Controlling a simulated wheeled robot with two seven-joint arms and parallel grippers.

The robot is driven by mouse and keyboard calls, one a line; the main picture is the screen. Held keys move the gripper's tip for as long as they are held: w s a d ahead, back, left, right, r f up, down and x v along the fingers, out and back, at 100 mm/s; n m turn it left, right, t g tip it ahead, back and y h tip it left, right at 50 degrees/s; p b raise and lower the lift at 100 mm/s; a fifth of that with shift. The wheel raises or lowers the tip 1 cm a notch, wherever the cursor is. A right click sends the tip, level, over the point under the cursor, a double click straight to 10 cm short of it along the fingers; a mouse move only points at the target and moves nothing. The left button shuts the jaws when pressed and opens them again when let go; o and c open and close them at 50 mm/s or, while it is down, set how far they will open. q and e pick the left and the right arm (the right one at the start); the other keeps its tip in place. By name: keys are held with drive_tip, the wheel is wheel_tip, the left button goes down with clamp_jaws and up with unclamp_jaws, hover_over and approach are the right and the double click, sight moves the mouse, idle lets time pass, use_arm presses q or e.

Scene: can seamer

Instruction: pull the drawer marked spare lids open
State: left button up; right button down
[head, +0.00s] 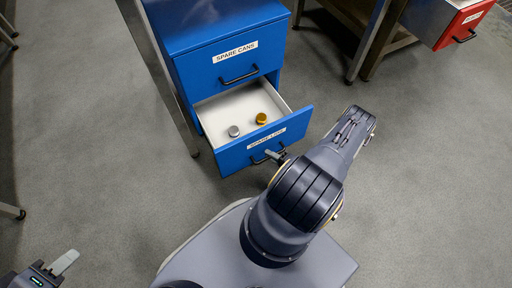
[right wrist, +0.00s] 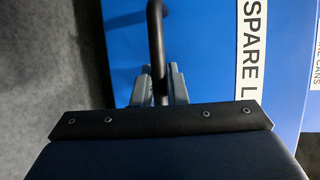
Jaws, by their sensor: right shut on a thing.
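The blue drawer marked spare lids (head: 235,155) is pulled out from the cabinet. Its white inside shows a silver lid or can (head: 234,131) and a gold one (head: 261,118). My right gripper (head: 275,156) is at the drawer's black handle (head: 261,159). In the right wrist view my right gripper (right wrist: 159,88) is shut on the handle (right wrist: 156,35), beside the label (right wrist: 252,50). My arm hides part of the view to the right of the handle. My left gripper (head: 62,264) is far off at the lower left, only partly in frame; its opening cannot be told.
The closed drawer marked spare cans (head: 225,62) is above the open one. A metal table leg (head: 160,70) runs close along the cabinet's left side. A red drawer (head: 464,24) and a bench stand at the upper right. Grey floor is clear on both sides.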

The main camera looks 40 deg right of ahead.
drive_tip(key=shift+s+a, duration=0.2)
drive_tip(key=shift+s, duration=0.6)
drive_tip(key=shift+s+a, duration=0.2)
drive_tip(key=shift+s, duration=0.55)
drive_tip(key=shift+s+a, duration=0.2)
drive_tip(key=shift+s, duration=0.6)
drive_tip(key=c, duration=1.7)
unclamp_jaws()
drive_tip(key=shift+c, duration=0.2)
drive_tip(key=p+v, duration=0.2)
drive_tip(key=v, duration=0.6)
drive_tip(key=shift+w, duration=0.1)
